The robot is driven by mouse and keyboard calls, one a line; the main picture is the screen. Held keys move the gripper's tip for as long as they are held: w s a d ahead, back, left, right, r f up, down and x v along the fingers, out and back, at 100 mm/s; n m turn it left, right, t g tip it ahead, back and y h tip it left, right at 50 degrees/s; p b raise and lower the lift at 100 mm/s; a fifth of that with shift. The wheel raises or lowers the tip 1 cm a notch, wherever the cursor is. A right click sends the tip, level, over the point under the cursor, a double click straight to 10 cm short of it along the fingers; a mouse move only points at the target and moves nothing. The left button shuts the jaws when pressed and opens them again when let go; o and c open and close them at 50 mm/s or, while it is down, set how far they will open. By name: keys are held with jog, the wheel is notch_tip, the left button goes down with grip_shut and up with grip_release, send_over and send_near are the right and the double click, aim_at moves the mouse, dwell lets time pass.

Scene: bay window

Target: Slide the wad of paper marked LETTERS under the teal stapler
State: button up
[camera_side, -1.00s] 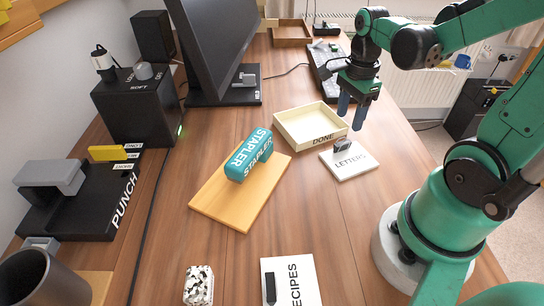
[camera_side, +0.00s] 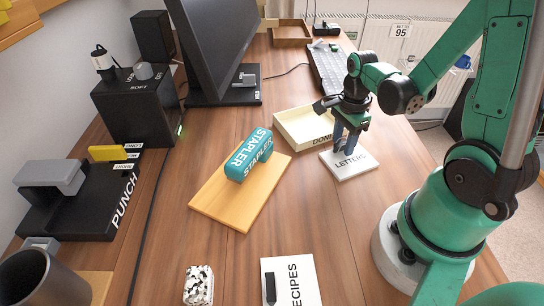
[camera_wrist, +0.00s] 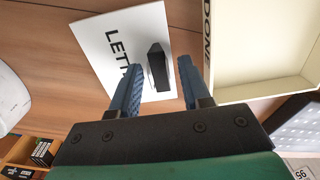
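The LETTERS wad of paper (camera_side: 358,166) is a flat white stack on the desk, right of the stapler, with a dark block-like clip on top. In the wrist view the wad (camera_wrist: 98,40) lies beyond my fingers, and its dark clip (camera_wrist: 157,66) shows between the fingertips. My gripper (camera_side: 344,143) is open above the wad; in the wrist view the blue fingers (camera_wrist: 158,80) stand apart on either side of the clip. Whether they touch it I cannot tell. The teal stapler (camera_side: 249,155) sits on a yellow wooden board (camera_side: 213,202).
The cream DONE tray (camera_side: 290,128) is right behind the wad. A RECIPES paper stack (camera_side: 298,283) and a speckled block (camera_side: 198,285) lie at the front. The black PUNCH (camera_side: 90,205) is at left. Desk between the board and LETTERS is clear.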

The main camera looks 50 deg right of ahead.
grip_shut()
jog(key=shift+r, duration=0.85)
jog(key=shift+r, duration=1.65)
jog(key=shift+w+a+r+n, duration=0.1)
jog(key=shift+w+r+n, duration=0.1)
jog(key=shift+w+n, duration=0.2)
jog(key=w+a+r+n, duration=1.1)
jog(key=n, duration=1)
jog(key=shift+a+r+n, duration=0.15)
jog(key=shift+a+n, duration=0.1)
jog(key=shift+n, duration=0.15)
